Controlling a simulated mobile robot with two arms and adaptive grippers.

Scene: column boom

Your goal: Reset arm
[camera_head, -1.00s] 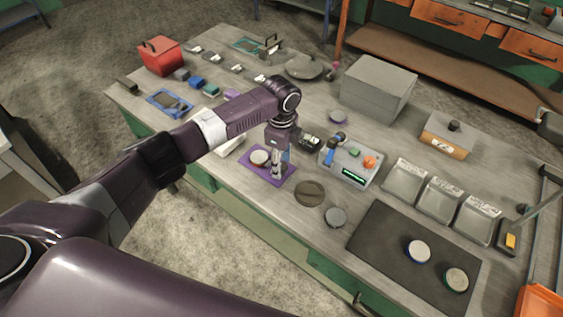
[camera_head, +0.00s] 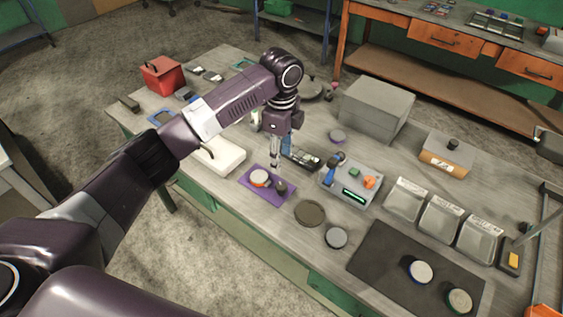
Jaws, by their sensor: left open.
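My left arm comes in from the left and reaches over the workbench (camera_head: 300,243). My left gripper (camera_head: 275,162) points down above the purple mat (camera_head: 262,194). It is open and empty. A white-topped round piece (camera_head: 260,177) and a small dark round piece (camera_head: 281,187) rest on the mat below the fingers. My right gripper does not show.
Close to the gripper are a white tray (camera_head: 222,156), a dark device (camera_head: 302,159) and a grey box with buttons (camera_head: 350,186). A large grey box (camera_head: 375,108) stands behind. Clear trays (camera_head: 441,218) and a dark mat (camera_head: 388,262) lie at right.

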